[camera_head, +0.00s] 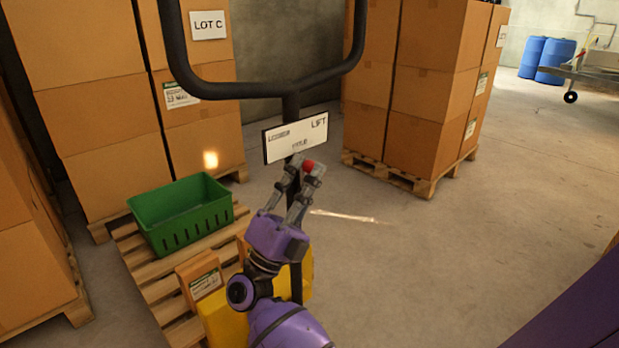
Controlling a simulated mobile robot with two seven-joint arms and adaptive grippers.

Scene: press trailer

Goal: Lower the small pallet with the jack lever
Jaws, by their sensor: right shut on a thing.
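The black pallet jack handle (291,105) rises in the middle of the head view, with a U-shaped grip at the top. A white sign (296,137) on it reads LIFT; its smaller words are hard to read. The jack lever ends in a red knob (308,166) just below the sign. My right gripper (304,170) is shut on the lever at this knob. The small wooden pallet (160,285) lies at lower left, bearing a green crate (183,214) and a small carton (200,281). I cannot tell the pallet's height. My left gripper is out of view.
Tall carton stacks stand at left (95,120) and behind the handle at right (425,90), on wooden pallets. The yellow jack body (225,318) is partly hidden by my right arm. Blue barrels (553,60) stand far right. The concrete floor (450,240) at right is clear.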

